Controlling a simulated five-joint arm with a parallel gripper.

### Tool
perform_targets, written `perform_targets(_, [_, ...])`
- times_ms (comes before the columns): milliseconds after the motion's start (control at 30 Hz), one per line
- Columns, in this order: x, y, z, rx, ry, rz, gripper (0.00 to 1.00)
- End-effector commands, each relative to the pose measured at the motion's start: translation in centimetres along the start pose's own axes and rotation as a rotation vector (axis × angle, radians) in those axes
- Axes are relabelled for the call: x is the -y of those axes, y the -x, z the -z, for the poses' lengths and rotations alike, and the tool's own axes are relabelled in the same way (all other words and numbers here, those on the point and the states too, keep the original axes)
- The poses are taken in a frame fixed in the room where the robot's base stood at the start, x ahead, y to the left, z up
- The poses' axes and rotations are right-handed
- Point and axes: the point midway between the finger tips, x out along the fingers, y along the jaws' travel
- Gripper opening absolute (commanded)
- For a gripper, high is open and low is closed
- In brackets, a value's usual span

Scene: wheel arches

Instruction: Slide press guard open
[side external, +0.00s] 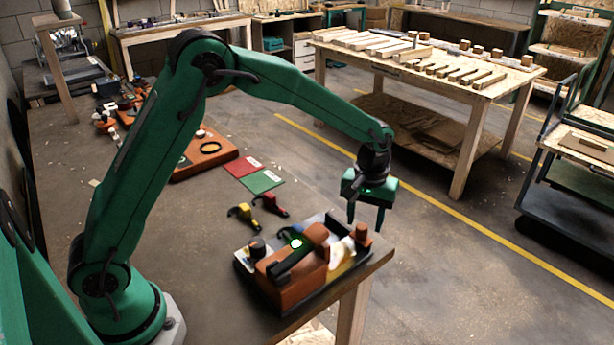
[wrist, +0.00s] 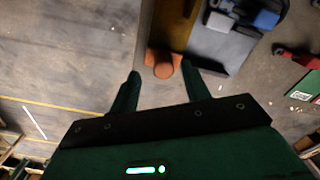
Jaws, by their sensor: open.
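The press (side external: 290,283) stands at the near corner of the bench, with an orange body, a black bar on top and a dark base plate. An amber panel, apparently its guard (wrist: 172,22), lies along the base and ends at an orange handle (side external: 362,233) with a round knob. That handle also shows in the wrist view (wrist: 163,66). My gripper (side external: 366,224) is open, pointing down at the handle. In the wrist view my gripper (wrist: 160,70) has one fingertip on either side of the handle, with gaps visible. I cannot tell whether a finger touches it.
A yellow-and-black clamp (side external: 243,214) and a red one (side external: 270,204) lie behind the press. Red (side external: 243,166) and green (side external: 262,181) cards lie farther back. The bench edge (side external: 375,262) is close to the press; open floor lies beyond it.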

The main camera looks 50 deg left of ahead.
Motion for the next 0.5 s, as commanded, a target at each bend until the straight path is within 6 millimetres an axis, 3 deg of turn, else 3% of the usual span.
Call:
perform_targets(300, [-0.1,4.1,0.0,-0.003,-0.001,-0.003,0.47])
perform_targets(500, [-0.1,5.2,0.0,-0.001,-0.002,-0.001,0.47])
